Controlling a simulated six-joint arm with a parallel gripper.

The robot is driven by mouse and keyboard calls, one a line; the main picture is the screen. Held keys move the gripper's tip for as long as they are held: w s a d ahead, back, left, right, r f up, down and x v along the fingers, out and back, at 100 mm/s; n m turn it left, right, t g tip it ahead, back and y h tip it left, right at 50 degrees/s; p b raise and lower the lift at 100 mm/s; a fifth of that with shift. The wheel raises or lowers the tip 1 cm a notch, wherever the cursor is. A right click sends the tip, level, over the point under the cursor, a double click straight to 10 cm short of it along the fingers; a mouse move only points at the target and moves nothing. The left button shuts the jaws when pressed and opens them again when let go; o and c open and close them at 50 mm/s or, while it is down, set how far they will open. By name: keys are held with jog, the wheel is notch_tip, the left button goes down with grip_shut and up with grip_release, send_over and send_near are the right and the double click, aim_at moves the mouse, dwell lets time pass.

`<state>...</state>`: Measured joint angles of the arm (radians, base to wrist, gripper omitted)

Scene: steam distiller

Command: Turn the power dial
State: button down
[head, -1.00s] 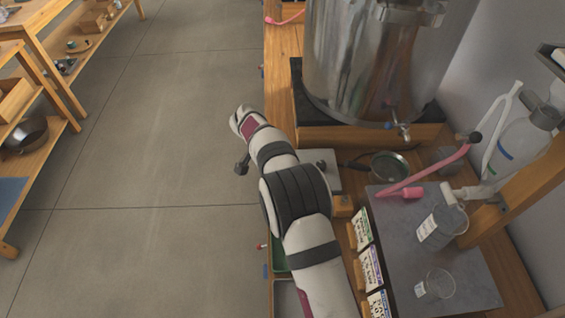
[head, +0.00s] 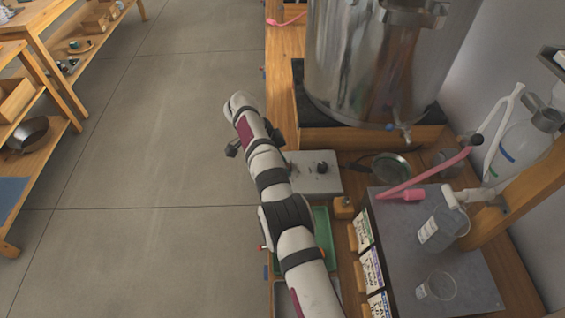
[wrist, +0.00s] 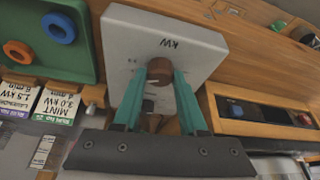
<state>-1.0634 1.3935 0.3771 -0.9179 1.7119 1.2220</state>
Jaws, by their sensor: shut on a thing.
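The power dial (wrist: 160,70) is a small round brown knob on a pale grey box (wrist: 128,35) marked "kW", which reads upside down in the wrist view. My gripper (wrist: 160,82) has its two teal fingers closed on the dial, one on each side. How far the dial is turned cannot be told. In the head view the grey box (head: 328,180) stands on the bench, below the steel tank.
A green tray (head: 322,222) lies beside the box; blue (wrist: 58,28) and orange (wrist: 18,52) rings sit in it. Label cards (head: 362,230) stand nearby. The steel tank (head: 375,60) rises behind the box. Open floor (head: 140,150) lies to the left.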

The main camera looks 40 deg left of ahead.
dwell(0.3)
jog(key=shift+c, duration=2.3)
grip_release()
jog(key=r, duration=0.4)
jog(key=shift+w+d+r, duration=0.1)
jog(key=shift+d+r, duration=0.1)
jog(key=shift+r, duration=0.1)
jog(key=w+d+r, duration=0.4)
jog(key=d+r, duration=0.2)
jog(key=d, duration=0.4)
jog(key=shift+d+r, duration=0.2)
jog(key=shift+d, duration=0.05)
